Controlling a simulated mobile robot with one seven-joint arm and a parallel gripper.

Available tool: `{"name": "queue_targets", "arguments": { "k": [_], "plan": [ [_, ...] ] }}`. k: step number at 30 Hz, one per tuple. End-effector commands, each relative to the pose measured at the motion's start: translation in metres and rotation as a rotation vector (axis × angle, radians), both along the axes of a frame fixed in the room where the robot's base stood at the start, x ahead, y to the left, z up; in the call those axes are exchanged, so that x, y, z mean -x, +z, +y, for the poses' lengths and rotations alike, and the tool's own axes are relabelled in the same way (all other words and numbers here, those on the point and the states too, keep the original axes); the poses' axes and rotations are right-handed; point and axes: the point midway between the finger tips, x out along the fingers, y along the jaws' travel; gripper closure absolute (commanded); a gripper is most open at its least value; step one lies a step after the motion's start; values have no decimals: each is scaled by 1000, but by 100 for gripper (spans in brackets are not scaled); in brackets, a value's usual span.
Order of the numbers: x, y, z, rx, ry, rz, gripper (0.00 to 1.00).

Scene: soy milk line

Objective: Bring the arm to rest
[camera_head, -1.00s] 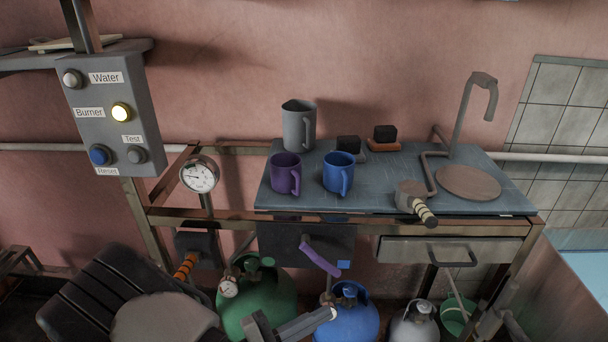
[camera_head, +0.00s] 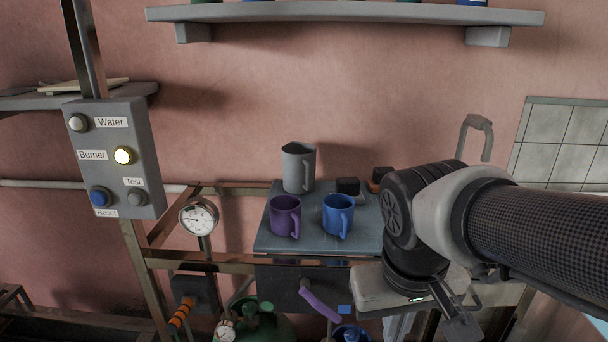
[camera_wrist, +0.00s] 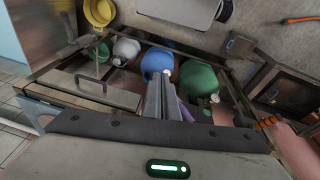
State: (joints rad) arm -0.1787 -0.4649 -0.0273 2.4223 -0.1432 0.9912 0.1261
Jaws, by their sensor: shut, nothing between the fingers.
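My arm (camera_head: 520,225) reaches in from the right edge of the head view and bends down in front of the right part of the work table. My gripper (camera_head: 465,328) hangs low at its end, beside the table's front. In the wrist view my gripper (camera_wrist: 168,82) has its two fingers together with nothing between them. They point over the gas cylinders below, with a blue cylinder (camera_wrist: 157,60) just behind the tips.
A purple mug (camera_head: 285,216), a blue mug (camera_head: 338,216) and a grey jug (camera_head: 298,168) stand on the table left of my arm. The control box (camera_head: 115,165) has its burner light lit. A gauge (camera_head: 198,216) stands left of the table. A wall shelf (camera_head: 345,14) runs above.

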Motion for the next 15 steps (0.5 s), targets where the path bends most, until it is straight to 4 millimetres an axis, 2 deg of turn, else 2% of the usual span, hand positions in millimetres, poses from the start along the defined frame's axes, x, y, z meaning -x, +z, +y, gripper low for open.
{"name": "queue_targets", "arguments": {
  "k": [3, 10, 12, 15],
  "plan": [
    [4, 19, -5, -51, -33, -112, 100],
    [10, 47, -11, -108, -77, -299, 100],
    [9, 73, -10, -108, -70, -288, 100],
    [9, 93, -10, -108, -69, -286, 100]
  ]
}}
